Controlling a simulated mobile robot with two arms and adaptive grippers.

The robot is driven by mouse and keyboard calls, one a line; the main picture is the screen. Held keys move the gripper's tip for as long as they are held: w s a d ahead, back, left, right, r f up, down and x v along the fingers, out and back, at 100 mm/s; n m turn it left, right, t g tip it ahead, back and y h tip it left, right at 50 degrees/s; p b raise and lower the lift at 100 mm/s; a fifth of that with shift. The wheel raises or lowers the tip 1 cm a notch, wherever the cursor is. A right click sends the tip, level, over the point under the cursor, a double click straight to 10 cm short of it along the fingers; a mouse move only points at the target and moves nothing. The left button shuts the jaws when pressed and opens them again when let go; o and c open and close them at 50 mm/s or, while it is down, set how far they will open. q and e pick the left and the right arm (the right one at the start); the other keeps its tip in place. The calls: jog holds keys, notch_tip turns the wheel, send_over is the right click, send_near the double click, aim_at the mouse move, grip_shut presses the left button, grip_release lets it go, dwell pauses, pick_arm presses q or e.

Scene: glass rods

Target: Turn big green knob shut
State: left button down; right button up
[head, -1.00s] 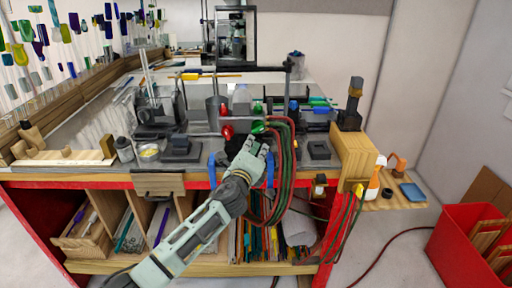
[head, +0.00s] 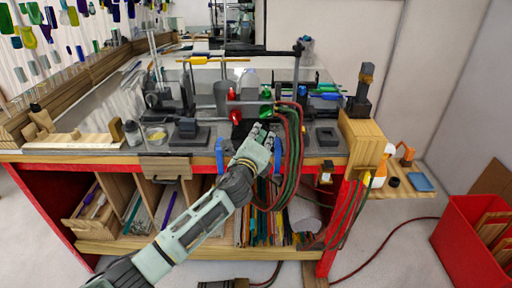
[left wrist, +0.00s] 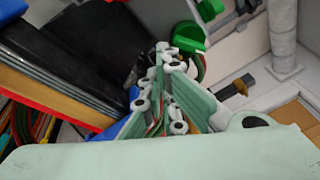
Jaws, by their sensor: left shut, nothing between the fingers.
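The big green knob (left wrist: 188,38) shows in the left wrist view, just beyond my fingertips, with a second green rounded piece (left wrist: 210,8) above it. I cannot tell whether the fingers touch the knob. In the head view my left gripper (head: 264,133) is at the bench's front edge, by the valve pipes, and largely covers the knob. In the left wrist view the gripper's fingers (left wrist: 168,62) are together with nothing between them. My right gripper is not in view.
Red and green hoses (head: 293,150) hang right beside the gripper. Blue clamp handles (head: 220,155) stand at the bench front edge (head: 120,157). A dark square stand (head: 327,136) is to the right. Shelves with folders lie below. A red bin (head: 465,238) is on the floor at right.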

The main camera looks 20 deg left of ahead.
pick_arm(q)
jog(key=s, duration=1)
notch_tip(320, 180, up, 11)
jog(key=n+y+p, duration=0.1)
jog(key=n+y, duration=0.2)
jog(key=n, duration=3)
send_over(266, 111)
jog(key=s+a, duration=0.1)
jog(key=s, duration=0.3)
jog(key=shift+a+f+g, duration=0.1)
jog(key=shift+f+g, duration=0.1)
jog(key=shift+g, duration=0.1)
jog(key=shift+d+f, duration=0.35)
jog(key=shift+f, duration=0.2)
jog(key=shift+w, duration=0.1)
jog(key=shift+m, duration=0.3)
